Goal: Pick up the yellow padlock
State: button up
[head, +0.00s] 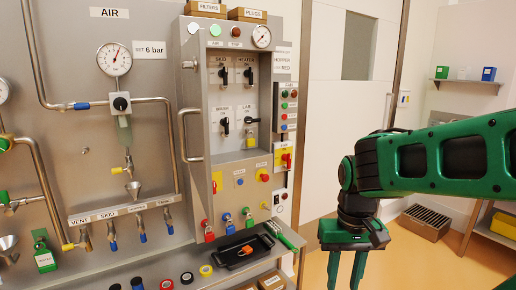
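A small yellow block-like thing (251,142), which looks like the yellow padlock, sits just below the lower right switch in the open grey control box. It is too small to tell whether it hangs from the switch or rests on the ledge. My gripper (346,275) is at the lower right, to the right of the box and well apart from it. It points down with its two green fingers apart and nothing visible between them. The fingertips run to the bottom edge of the picture.
A black tray (232,262) with an orange item lies on the ledge, near tape rolls (187,277). The box door's handle (184,135) stands out left. Open floor lies right.

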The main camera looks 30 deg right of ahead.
aim_at(250, 143)
jog(key=k, duration=1)
jog(key=z, duration=0.4)
jog(key=i, duration=1.55)
jog(key=u, duration=0.35)
